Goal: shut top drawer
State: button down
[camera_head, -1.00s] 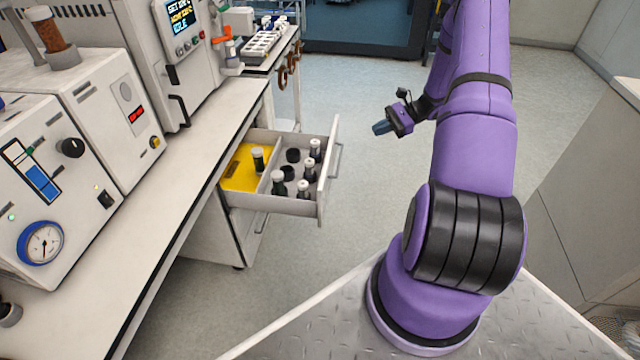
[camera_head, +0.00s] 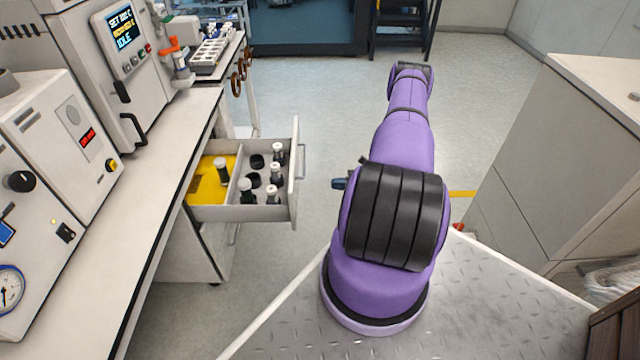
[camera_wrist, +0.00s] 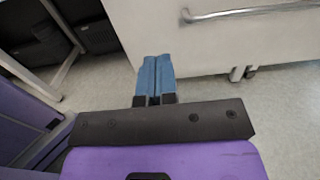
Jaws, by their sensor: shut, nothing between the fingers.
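The top drawer (camera_head: 247,213) is pulled out from under the bench in the head view. It holds a yellow insert and several small bottles and black caps. Its handle (camera_head: 300,148) is on the right-hand front panel. My gripper (camera_head: 338,184) shows only as a blue tip, a short way right of the drawer front, mostly hidden behind my arm. In the wrist view my gripper (camera_wrist: 156,76) has its blue fingers together and empty. Beyond them is a pale drawer front (camera_wrist: 215,35) with a metal handle (camera_wrist: 245,13); I cannot tell if the fingertips touch it.
The bench (camera_head: 165,180) carries instruments along the left. A lower drawer handle (camera_head: 233,233) sits below the open drawer. A pale cabinet (camera_head: 560,150) stands at the right. The floor between is clear.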

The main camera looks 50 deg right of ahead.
aim_at(241, 186)
jog(key=x, duration=1.2)
jog(key=shift+w+a, duration=0.3)
jog(key=x, duration=3.6)
jog(key=shift+w+a, duration=0.2)
jog(key=shift+a, duration=0.1)
jog(key=shift+w+a+r, duration=0.1)
jog(key=shift+a+r, duration=0.05)
jog(key=shift+r, duration=0.05)
jog(key=v, duration=1.4)
jog(key=shift+s+d+f, duration=0.2)
jog(key=shift+s+d, duration=0.05)
jog(key=shift+d, duration=0.1)
